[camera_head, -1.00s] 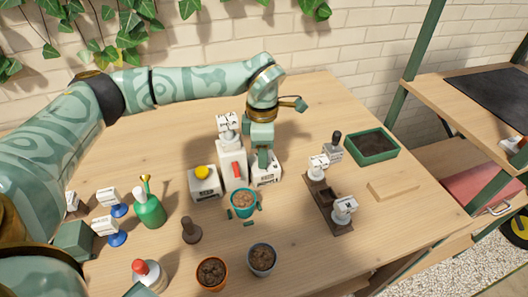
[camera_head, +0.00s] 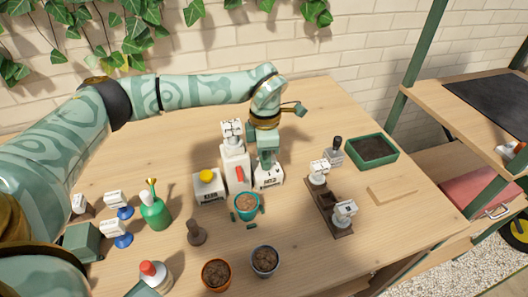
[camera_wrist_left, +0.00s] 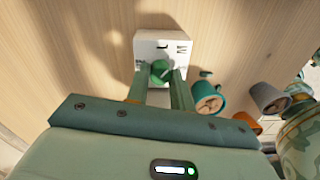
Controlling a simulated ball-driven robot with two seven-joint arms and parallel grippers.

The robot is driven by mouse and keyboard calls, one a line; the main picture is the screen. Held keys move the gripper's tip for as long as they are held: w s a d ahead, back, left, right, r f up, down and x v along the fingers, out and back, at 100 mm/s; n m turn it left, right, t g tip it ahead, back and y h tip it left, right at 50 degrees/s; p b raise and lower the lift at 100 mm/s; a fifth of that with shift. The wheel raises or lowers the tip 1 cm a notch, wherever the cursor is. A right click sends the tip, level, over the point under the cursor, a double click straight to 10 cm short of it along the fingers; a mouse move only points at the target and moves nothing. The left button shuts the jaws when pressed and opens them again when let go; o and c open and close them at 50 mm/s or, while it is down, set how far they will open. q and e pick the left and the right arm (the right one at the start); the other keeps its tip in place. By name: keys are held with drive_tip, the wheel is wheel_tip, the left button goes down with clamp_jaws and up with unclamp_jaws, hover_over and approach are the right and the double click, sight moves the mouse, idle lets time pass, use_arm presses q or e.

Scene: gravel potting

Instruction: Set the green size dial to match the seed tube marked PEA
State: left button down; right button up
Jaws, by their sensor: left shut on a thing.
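The green size dial (camera_wrist_left: 160,71) sits on top of a white box (camera_wrist_left: 150,46) whose top carries letters, among them an L at the far side. In the head view the same white box (camera_head: 268,181) stands on the table right of the taller white dispenser. My left gripper (camera_wrist_left: 160,76) is shut on the dial from above, one finger on each side, and hides most of it in the head view. Tagged seed tubes (camera_head: 319,179) stand in a dark rack (camera_head: 328,205) on the right; I cannot read their tags. My right gripper is not in view.
The white dispenser (camera_head: 233,166) has a red lever. A white box with a yellow button (camera_head: 208,185) stands left of it. A teal pot (camera_head: 247,208) stands close in front. Other pots, a green bottle (camera_head: 155,212) and a green tray (camera_head: 373,150) stand around. The back left table is clear.

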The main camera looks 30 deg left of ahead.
use_arm(q)
drive_tip(key=n+p, duration=0.4)
drive_tip(key=shift+r, duration=0.35)
drive_tip(key=n+p, duration=0.2)
drive_tip(key=p, duration=0.1)
drive_tip(key=shift+f+n, duration=0.15)
drive_tip(key=shift+n, duration=0.55)
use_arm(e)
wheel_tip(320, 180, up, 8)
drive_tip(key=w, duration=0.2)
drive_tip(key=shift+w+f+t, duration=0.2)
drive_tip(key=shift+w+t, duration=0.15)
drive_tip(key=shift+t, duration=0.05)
use_arm(q)
drive_tip(key=shift+f, duration=0.1)
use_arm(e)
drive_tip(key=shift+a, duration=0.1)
use_arm(q)
drive_tip(key=c, duration=1.2)
unclamp_jaws()
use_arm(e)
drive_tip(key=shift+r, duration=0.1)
